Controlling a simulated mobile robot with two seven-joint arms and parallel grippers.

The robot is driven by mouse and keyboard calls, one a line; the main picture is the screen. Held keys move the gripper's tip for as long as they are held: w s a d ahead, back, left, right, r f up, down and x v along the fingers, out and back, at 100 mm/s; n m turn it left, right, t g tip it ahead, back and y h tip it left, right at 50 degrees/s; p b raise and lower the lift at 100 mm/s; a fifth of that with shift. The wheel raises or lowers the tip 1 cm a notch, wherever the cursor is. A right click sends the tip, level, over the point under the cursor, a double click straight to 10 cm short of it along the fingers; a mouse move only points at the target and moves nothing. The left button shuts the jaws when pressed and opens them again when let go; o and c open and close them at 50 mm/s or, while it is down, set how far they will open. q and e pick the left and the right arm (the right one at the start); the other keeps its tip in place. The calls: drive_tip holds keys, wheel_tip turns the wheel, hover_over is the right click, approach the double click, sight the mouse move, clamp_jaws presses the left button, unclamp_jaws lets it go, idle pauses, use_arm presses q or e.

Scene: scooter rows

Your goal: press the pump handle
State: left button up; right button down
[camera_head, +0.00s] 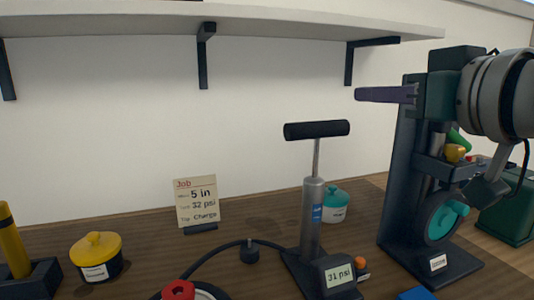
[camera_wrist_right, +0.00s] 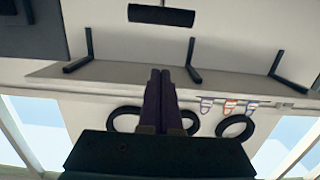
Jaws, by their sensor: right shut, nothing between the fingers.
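The pump handle (camera_head: 316,130) is a black crossbar, raised on a thin rod above the silver pump barrel (camera_head: 311,220). The pump stands upright on the bench. Its gauge (camera_head: 338,275) reads 31 psi. My right gripper (camera_head: 358,94) comes in from the right, its purple fingers shut and empty, pointing left. In the picture its tips are above and just right of the handle, apart from it. In the right wrist view the shut fingers (camera_wrist_right: 160,74) point at a black bar (camera_wrist_right: 161,15), which looks like the handle. My left gripper is out of view.
A job card (camera_head: 197,202) reads 5 in, 32 psi, Charge. A dark machine stand (camera_head: 395,190) stands right of the pump. A teal-lidded pot (camera_head: 335,205) is behind the pump. A yellow-lidded pot (camera_head: 95,257) stands left. A wall shelf (camera_head: 200,20) runs above.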

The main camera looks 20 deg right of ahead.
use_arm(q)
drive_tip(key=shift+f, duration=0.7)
use_arm(e)
drive_tip(key=shift+w+d, duration=0.2)
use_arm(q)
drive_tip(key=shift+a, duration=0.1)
use_arm(e)
hover_over(317, 130)
drive_tip(key=s+d, duration=0.1)
drive_tip(key=s, duration=0.1)
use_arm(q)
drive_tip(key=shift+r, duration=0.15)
use_arm(e)
drive_tip(key=f, duration=0.4)
drive_tip(key=shift+w+d+f, duration=0.1)
drive_tip(key=shift+w+f, duration=0.15)
drive_tip(key=shift+w, duration=0.1)
